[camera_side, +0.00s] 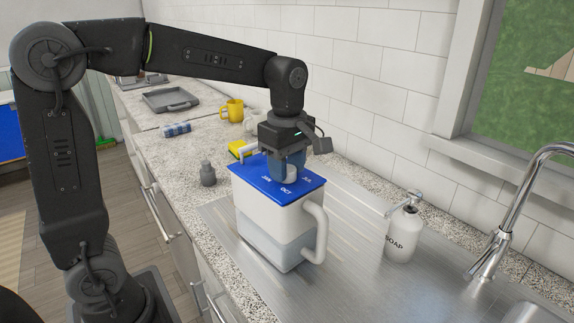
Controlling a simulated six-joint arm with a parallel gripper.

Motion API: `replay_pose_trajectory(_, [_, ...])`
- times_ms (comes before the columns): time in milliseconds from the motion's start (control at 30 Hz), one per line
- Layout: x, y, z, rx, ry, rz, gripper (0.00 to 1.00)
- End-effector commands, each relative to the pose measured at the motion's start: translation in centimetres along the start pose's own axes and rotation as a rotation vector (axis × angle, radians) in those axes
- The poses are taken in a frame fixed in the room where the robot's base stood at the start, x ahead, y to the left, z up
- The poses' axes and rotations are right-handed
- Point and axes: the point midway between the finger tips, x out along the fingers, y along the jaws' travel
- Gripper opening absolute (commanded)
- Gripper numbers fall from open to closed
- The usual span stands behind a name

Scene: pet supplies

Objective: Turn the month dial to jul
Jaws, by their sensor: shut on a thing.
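A white pitcher (264,225) with a clear lower part and a side handle stands upright on the steel drainboard. Its blue lid (260,172) carries white month labels; OCT is at the front, JUL at the right and JAN at the left. A small whitish dial (291,174) sits at the middle of the lid. My gripper (290,170) points straight down over the lid and is shut on the dial. The fingers cover most of the dial, so I cannot tell which month it points to.
A white soap bottle (402,232) stands at the right, near the faucet (512,205). A small grey bottle (208,174) stands left of the pitcher. A yellow sponge (238,148), yellow mug (232,110) and grey tray (172,99) lie further back. The drainboard between pitcher and soap is clear.

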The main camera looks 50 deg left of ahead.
Motion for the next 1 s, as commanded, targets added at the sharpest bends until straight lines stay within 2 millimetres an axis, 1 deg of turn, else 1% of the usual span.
replay_pose_trajectory(1000, [-0.07,0.0,0.01,0.949,0.0,0.002,0.16])
